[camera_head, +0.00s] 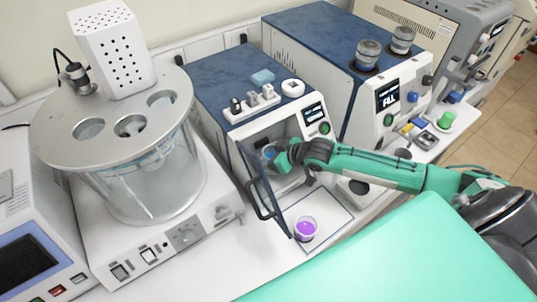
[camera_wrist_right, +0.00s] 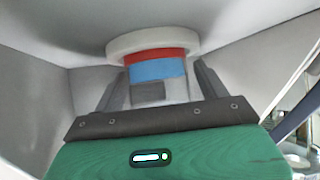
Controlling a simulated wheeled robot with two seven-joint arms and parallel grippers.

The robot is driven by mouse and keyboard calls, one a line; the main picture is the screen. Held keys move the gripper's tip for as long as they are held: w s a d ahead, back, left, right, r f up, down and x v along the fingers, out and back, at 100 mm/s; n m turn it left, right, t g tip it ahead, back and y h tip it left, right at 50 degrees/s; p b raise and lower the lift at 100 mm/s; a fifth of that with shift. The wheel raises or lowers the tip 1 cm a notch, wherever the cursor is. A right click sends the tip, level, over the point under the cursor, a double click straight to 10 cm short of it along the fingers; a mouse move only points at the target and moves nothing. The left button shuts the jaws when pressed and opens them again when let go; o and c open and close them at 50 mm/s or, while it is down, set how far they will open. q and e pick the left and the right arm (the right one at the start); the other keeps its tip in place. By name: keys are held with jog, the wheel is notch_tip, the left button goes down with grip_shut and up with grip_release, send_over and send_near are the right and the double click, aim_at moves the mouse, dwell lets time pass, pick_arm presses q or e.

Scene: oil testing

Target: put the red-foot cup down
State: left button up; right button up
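The red-foot cup shows best in the right wrist view (camera_wrist_right: 160,68), with clear walls, a blue content and a red ring at its foot. The red foot meets a white round disc (camera_wrist_right: 152,42); I cannot tell whether it rests on it. My right gripper (camera_wrist_right: 162,78) has one finger on each side of the cup and appears closed on its walls. In the head view my right gripper (camera_head: 278,158) reaches into the open chamber of the blue-topped tester (camera_head: 215,75), where a little blue of the cup (camera_head: 268,152) shows. My left gripper is not in view.
The tester's door (camera_head: 262,188) stands open close to my gripper, with chamber walls around it. A cup of purple liquid (camera_head: 306,228) stands on a white plate in front. A glass bath (camera_head: 150,185) is at left, another blue-topped machine (camera_head: 330,40) at right.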

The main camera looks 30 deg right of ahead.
jog(key=shift+r, duration=0.15)
jog(key=shift+s+d, duration=0.15)
jog(key=shift+s, duration=0.1)
jog(key=b+v, duration=0.2)
jog(key=v, duration=0.7)
jog(key=shift+s+d+r, duration=0.2)
jog(key=shift+s+r, duration=0.05)
jog(key=shift+b+v, duration=0.4)
jog(key=shift+v, duration=0.45)
jog(key=shift+r, duration=0.15)
